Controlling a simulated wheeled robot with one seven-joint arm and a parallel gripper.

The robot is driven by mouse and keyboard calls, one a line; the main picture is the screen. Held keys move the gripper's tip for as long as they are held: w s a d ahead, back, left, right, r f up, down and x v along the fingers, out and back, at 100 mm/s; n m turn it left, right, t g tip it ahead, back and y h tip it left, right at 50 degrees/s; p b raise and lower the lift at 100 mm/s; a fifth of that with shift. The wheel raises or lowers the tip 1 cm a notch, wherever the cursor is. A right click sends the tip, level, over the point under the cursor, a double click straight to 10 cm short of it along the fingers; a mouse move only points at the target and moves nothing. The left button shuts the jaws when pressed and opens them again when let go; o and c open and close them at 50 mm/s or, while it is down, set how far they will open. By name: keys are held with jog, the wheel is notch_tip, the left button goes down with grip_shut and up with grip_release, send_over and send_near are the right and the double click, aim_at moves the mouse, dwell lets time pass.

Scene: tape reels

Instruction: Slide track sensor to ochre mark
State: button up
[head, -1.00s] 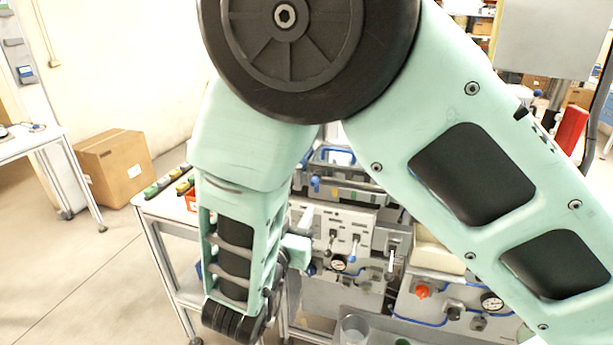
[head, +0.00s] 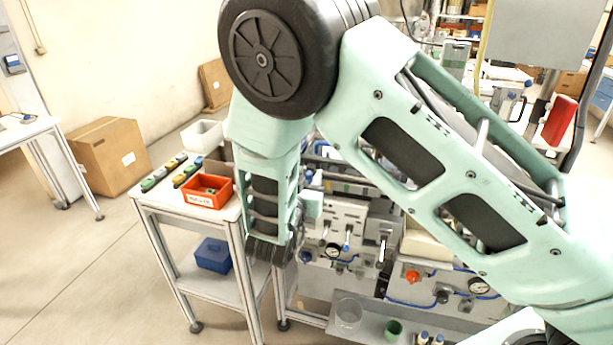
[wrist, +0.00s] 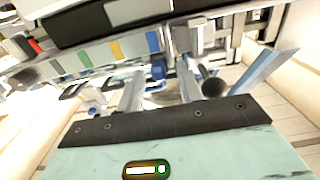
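In the wrist view, a pale rail (wrist: 100,55) with coloured marks runs across the top. My gripper (wrist: 160,75) has two grey fingers standing apart, pointing toward the rail. A small blue part (wrist: 158,69) shows between the fingers, below the blue mark; I cannot tell whether it is the track sensor or whether a finger touches it. In the head view my fingers are hidden by my arm.
A bench panel with gauges (head: 333,250) and levers stands behind my arm. A cart to its left holds a red-orange bin (head: 208,200), with a blue box (head: 213,255) below.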

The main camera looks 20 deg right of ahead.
grip_shut()
jog(key=s+d, duration=0.2)
jog(key=d, duration=0.1)
jog(key=shift+s+d+b, duration=0.3)
jog(key=shift+b, duration=0.1)
grip_release()
jog(key=b+v, duration=0.5)
jog(key=v, duration=1.2)
jog(key=shift+s+a, duration=0.15)
